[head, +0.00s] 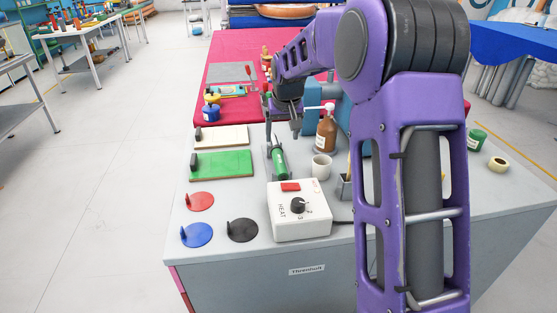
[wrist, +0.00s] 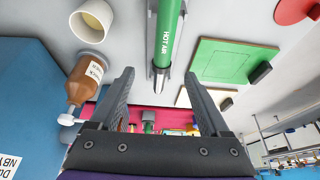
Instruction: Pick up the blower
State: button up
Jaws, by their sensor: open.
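The blower (head: 278,163) is a green tube with a dark tip, resting on a grey stand behind the white heat control box on the grey bench. In the wrist view the blower (wrist: 167,32) is upper centre, with HOT AIR lettering and a pale metal nozzle pointing down in the picture. My gripper (head: 282,122) is open and empty, just beyond the blower's far end in the head view. In the wrist view my gripper (wrist: 159,76) has its two fingers spread, with the nozzle end between and beyond the fingertips. I cannot tell the height gap.
The heat box (head: 300,212) stands in front, a white cup (head: 321,167) and brown bottle (head: 326,133) to the right. A green board (head: 221,165) and a cream board (head: 221,137) lie left, with red, blue and black discs nearer. My arm hides the bench's right part.

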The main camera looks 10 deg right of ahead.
aim_at(278, 153)
jog(key=x, duration=0.6)
jog(key=shift+r+b, duration=0.1)
jog(key=shift+b, duration=0.2)
jog(key=x, duration=0.5)
jog(key=shift+w+a+b, duration=0.2)
jog(key=shift+a+b, duration=0.1)
jog(key=shift+b, duration=0.05)
jog(key=shift+r, duration=0.1)
grip_shut()
